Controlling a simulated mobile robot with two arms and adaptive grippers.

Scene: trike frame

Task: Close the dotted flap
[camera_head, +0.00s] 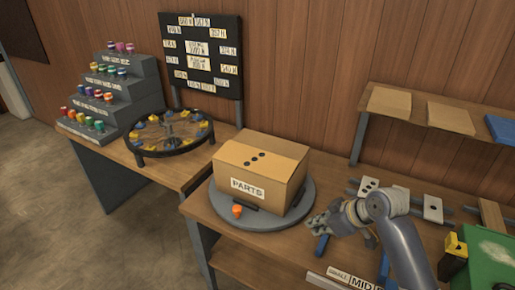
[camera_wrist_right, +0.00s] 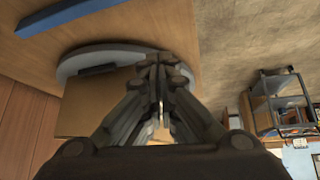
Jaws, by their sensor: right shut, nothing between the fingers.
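A cardboard box (camera_head: 240,188) labelled PARTS stands on a round grey turntable (camera_head: 290,217). My right gripper (camera_head: 314,226) is shut and empty, to the right of the box near the turntable's rim. In the right wrist view my right gripper's fingers (camera_wrist_right: 162,62) are together in front of the turntable (camera_wrist_right: 100,50) and partly hide the box (camera_wrist_right: 90,108). My left gripper is not in view.
An orange knob (camera_head: 237,210) sits at the turntable's front. A blue bar (camera_head: 322,243) lies below my right gripper. A ring-shaped rack (camera_head: 170,134) stands left of the box.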

